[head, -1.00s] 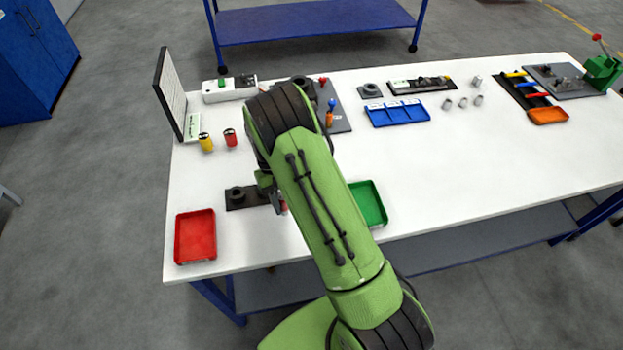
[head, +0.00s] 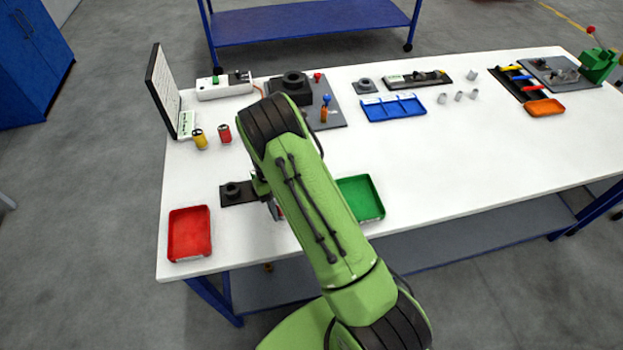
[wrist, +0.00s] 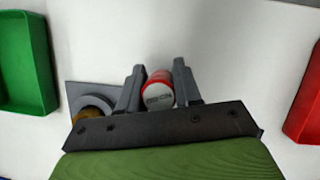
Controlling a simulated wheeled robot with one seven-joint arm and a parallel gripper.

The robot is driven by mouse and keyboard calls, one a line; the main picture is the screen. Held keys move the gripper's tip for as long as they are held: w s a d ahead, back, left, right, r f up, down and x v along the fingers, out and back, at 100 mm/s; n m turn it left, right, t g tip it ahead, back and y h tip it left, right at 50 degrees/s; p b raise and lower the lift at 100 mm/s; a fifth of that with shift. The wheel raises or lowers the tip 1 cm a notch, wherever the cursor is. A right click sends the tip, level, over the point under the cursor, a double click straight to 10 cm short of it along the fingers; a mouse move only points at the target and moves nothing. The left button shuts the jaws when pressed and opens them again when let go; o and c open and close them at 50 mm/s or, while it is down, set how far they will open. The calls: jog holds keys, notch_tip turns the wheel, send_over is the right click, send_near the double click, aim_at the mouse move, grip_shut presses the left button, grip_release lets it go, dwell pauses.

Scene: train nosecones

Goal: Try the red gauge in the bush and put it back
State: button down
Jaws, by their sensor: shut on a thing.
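My gripper (wrist: 158,88) is shut on the red gauge (wrist: 159,79), a red cylinder with a pale end face bearing dark lettering. In the wrist view it sits between the two dark fingers. Just left of the fingers a grey ring-shaped bush (wrist: 92,101) stands on a dark plate, with something brass-coloured partly visible at it. The held gauge is apart from this ring in the picture; its height above the table is unclear. In the head view the dark plate carries a ring (head: 232,188) at its left end. My arm hides most of the gripper there.
A red tray (head: 189,250) lies left of the plate and a green tray (head: 376,204) right of it. A yellow cylinder (head: 199,139) and another red cylinder (head: 224,134) stand behind. A panel (head: 164,87) stands upright at the back left. The table's right front is clear.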

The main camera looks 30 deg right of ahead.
jog(key=shift+s+f, duration=0.25)
jog(key=shift+p+v, duration=0.6)
jog(key=shift+v, duration=0.15)
jog(key=shift+s+r+p, duration=0.1)
jog(key=shift+r+p, duration=1.8)
jog(key=shift+r, duration=1.25)
jog(key=shift+f, duration=0.1)
